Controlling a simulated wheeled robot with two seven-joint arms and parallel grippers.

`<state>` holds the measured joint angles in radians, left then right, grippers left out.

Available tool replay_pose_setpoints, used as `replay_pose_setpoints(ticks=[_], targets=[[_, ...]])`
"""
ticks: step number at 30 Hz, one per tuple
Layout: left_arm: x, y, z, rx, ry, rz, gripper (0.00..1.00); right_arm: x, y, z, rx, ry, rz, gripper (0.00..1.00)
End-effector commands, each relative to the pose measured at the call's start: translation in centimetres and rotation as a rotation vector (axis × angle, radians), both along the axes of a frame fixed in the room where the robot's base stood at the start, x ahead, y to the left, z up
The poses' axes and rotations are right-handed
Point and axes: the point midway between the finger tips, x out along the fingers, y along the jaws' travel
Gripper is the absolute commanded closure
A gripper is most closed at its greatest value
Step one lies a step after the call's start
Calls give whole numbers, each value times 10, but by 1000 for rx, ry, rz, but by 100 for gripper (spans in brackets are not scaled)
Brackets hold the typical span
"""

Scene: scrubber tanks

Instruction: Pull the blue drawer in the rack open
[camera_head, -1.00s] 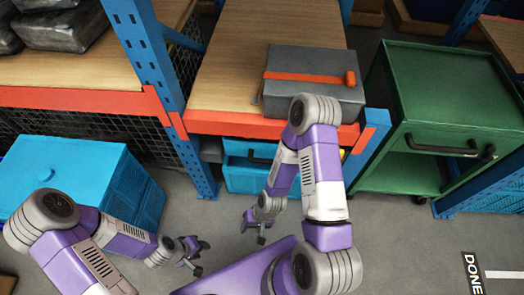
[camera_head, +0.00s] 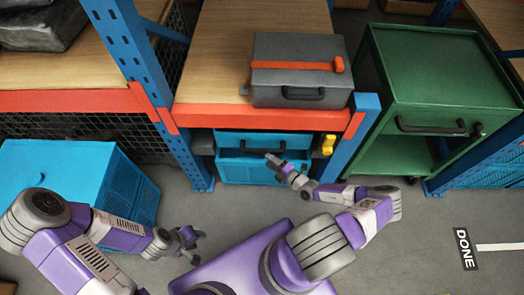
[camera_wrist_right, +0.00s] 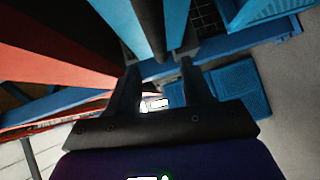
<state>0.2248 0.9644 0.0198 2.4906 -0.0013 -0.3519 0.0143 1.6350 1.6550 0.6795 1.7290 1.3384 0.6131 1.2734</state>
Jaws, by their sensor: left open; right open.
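The blue drawer (camera_head: 240,170) sits low in the rack under the orange beam, with a dark handle (camera_head: 262,152) across its upper front. My left gripper (camera_head: 190,243) is open and empty over the floor, left of and nearer than the drawer.
A grey toolbox (camera_head: 300,85) with an orange bar stands on the shelf above. A blue crate (camera_head: 60,165) stands at left. A green cart (camera_head: 440,80) stands right of the blue rack post (camera_head: 355,140). A yellow item (camera_head: 328,145) is beside the drawer. Grey floor in front is clear.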

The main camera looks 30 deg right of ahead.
Motion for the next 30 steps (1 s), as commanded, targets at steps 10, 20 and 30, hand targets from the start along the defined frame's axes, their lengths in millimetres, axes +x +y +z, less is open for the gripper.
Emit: replay_pose_setpoints(ticks=[10,20,30], targets=[[0,0,-9,0,0,0,57,36,-5,-8,42,1,-59,50],[0,0,-17,0,0,0,57,70,3,-12,39,2,-57,50],[0,0,-16,0,0,0,57,71,4,-11,38,2,-55,60]])
